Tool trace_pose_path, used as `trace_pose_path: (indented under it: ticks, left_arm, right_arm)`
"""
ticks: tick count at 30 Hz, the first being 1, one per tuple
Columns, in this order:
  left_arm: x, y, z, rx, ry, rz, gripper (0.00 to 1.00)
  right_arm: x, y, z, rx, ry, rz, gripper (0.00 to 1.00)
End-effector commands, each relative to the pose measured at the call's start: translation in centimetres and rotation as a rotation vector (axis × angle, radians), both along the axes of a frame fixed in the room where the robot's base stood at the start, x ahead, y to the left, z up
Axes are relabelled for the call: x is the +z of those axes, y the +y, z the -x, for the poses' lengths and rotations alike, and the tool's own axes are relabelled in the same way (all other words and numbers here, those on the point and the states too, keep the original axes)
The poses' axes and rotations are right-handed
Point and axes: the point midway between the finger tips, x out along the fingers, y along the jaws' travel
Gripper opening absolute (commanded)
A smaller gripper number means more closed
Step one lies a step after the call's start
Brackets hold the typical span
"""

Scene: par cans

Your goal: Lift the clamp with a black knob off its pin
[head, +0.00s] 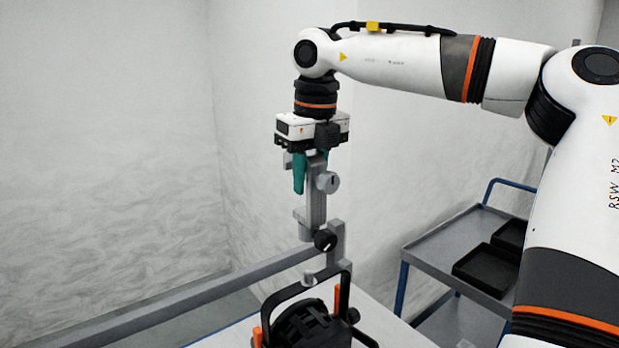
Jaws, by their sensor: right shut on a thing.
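My right gripper (311,160) has teal fingers and points down above the lamp. It is shut on a grey clamp (316,207) with a grey round knob (328,181), which hangs upright. Just below and slightly right is a second grey clamp (339,246) with a black knob (325,240), near the end of a grey bar. It stands above the black yoke of a par can (304,322). I cannot tell whether the two clamps touch, and any pin is hidden. My left gripper is not in view.
The grey bar (190,300) runs from the lower left to the black-knobbed clamp. Orange parts (337,299) stand beside the par can. A grey cart (440,245) with black trays (486,270) stands at the right. A pale surface lies under the lamp.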

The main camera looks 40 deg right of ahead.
Motion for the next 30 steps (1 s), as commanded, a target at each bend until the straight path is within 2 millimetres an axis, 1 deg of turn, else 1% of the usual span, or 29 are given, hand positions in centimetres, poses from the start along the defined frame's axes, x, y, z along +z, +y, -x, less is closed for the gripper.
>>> trace_pose_path:
  ticks: [30]
  left_arm:
    - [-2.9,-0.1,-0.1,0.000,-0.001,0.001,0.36]
  right_arm:
    - [-3.9,0.0,0.0,-0.001,-0.001,0.000,0.00]
